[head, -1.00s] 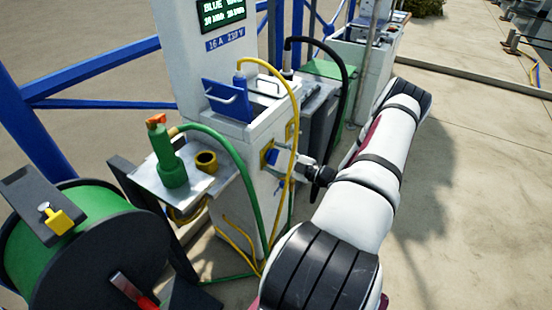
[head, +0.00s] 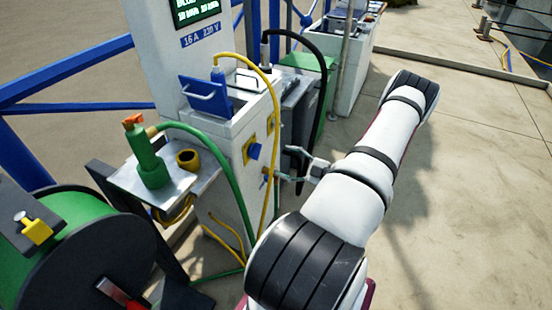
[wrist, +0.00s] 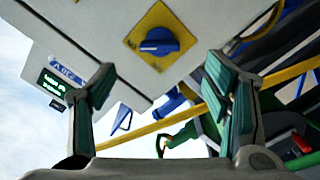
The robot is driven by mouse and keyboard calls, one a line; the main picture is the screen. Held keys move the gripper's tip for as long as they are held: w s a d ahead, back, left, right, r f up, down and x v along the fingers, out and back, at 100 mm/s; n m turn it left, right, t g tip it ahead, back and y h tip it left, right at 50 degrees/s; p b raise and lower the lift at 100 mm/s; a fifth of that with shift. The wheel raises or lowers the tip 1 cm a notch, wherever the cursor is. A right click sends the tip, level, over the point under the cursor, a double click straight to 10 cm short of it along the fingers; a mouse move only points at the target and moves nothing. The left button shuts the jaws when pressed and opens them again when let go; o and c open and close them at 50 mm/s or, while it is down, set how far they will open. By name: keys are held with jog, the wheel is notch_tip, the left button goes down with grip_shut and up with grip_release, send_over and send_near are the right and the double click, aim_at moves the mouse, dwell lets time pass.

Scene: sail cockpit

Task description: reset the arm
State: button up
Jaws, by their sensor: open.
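My gripper (head: 290,174) is open and empty, beside the right side of the white power pedestal (head: 230,190). In the wrist view its two green-padded fingers (wrist: 160,88) stand wide apart with nothing between them held. A blue rotary knob (head: 254,151) on a yellow plate sits on the pedestal side close to the fingertips. The knob also shows in the wrist view (wrist: 160,41), above and beyond the fingers. I cannot tell whether a fingertip touches the pedestal. My arm reaches across the right half of the head view.
A yellow cable (head: 275,120) and a green hose (head: 225,165) hang close to my gripper. A hose reel (head: 75,250) stands at left. Open paving (head: 470,170) lies to the right.

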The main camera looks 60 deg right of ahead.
jog(key=shift+s, duration=0.45)
dwell(0.3)
